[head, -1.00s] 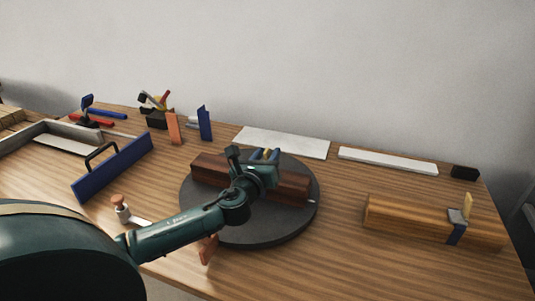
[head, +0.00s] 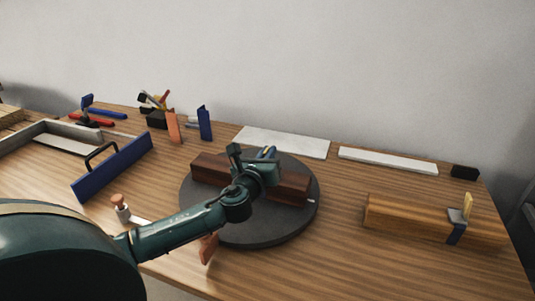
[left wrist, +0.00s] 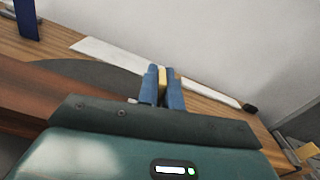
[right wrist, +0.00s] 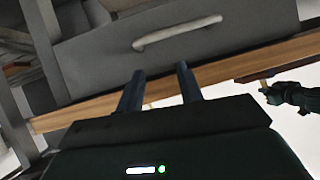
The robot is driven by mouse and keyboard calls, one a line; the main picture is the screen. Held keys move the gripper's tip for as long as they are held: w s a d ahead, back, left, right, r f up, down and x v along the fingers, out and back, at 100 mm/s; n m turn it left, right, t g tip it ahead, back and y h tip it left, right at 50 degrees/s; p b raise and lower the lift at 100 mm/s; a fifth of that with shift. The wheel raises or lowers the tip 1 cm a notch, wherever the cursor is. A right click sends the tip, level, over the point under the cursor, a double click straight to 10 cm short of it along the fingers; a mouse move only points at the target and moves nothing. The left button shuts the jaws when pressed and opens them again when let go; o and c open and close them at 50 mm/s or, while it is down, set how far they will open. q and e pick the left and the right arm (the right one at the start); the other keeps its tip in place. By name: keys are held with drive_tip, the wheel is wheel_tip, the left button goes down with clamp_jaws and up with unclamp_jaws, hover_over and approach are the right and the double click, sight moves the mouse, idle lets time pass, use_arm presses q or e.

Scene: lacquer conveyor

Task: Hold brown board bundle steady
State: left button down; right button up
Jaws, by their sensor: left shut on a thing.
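The brown board bundle (head: 210,166) lies across a dark round turntable (head: 250,233) on the wooden bench. My left gripper (head: 268,152) is over the middle of the bundle, and its arm hides part of the bundle. In the left wrist view, its blue fingers (left wrist: 161,88) are shut on a small tan piece (left wrist: 162,77). The brown bundle (left wrist: 40,95) shows at the left there. Whether the tan piece is fixed to the bundle is hidden. My right gripper (right wrist: 160,88) has its fingers apart and empty, in front of a grey drawer; it is outside the head view.
A blue float (head: 112,167) and a grey tray (head: 60,128) are at the left. White slabs (head: 285,141) lie at the back. Bench between turntable and timber is clear.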

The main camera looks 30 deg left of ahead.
idle(0.9)
use_arm(q)
drive_tip(key=c, duration=1.6)
unclamp_jaws()
drive_tip(key=shift+o, duration=0.2)
clamp_jaws()
